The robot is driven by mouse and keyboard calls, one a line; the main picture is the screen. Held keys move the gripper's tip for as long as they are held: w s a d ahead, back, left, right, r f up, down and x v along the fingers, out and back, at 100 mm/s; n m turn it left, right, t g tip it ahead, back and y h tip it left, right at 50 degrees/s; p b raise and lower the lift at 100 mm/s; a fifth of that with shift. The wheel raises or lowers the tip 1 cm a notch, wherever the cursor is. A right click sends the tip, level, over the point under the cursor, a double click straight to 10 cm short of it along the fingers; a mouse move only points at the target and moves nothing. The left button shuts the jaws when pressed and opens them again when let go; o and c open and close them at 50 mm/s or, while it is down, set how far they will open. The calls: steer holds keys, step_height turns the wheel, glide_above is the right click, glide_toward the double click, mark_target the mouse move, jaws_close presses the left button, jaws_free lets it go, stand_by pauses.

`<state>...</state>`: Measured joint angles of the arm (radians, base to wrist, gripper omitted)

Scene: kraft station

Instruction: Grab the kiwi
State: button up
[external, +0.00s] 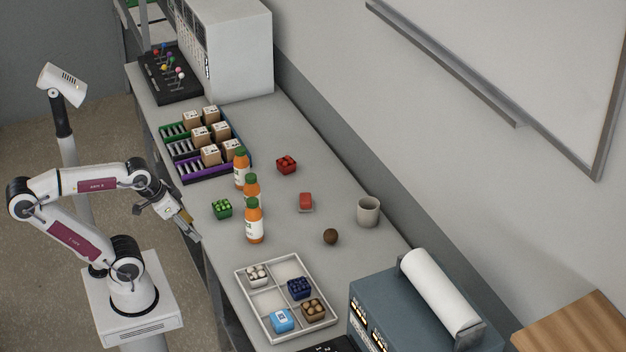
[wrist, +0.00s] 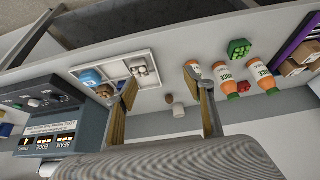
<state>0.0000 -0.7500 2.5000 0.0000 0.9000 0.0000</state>
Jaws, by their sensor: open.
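The kiwi (external: 330,236) is a small brown round thing lying alone on the grey table, in front of the mug. In the wrist view the kiwi (wrist: 169,98) shows small between my two fingers, some way beyond them. My gripper (external: 192,228) is at the table's left edge in the external view, well apart from the kiwi, with bottles and the tray region between. In the wrist view my gripper (wrist: 160,82) is open, its two yellowish fingers spread with nothing between them.
A grey mug (external: 368,211) stands behind the kiwi. Orange bottles (external: 254,222), a green basket (external: 222,209), a red basket (external: 287,165) and a small red item (external: 306,202) stand nearby. A divided white tray (external: 262,303) holds small baskets. A blue-grey machine (external: 383,300) stands front right.

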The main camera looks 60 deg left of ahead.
steer(key=w+d+f+t, duration=0.1)
steer(key=w+f+t, duration=0.25)
steer(key=w, duration=1.25)
steer(key=w+d+f+t, duration=0.15)
steer(key=w+f, duration=0.35)
steer(key=w, duration=1)
steer(key=n+t+y, duration=0.1)
steer(key=t, duration=0.1)
glide_toward(325, 235)
steer(key=shift+w+f, duration=0.1)
steer(key=shift+w, duration=0.65)
steer(key=shift+w+a+f+t, duration=0.15)
steer(key=shift+w+f+t, duration=0.35)
steer(key=shift+f, duration=0.25)
steer(key=shift+x, duration=1.2)
steer(key=shift+w+f, duration=0.1)
steer(key=shift+x, duration=2.45)
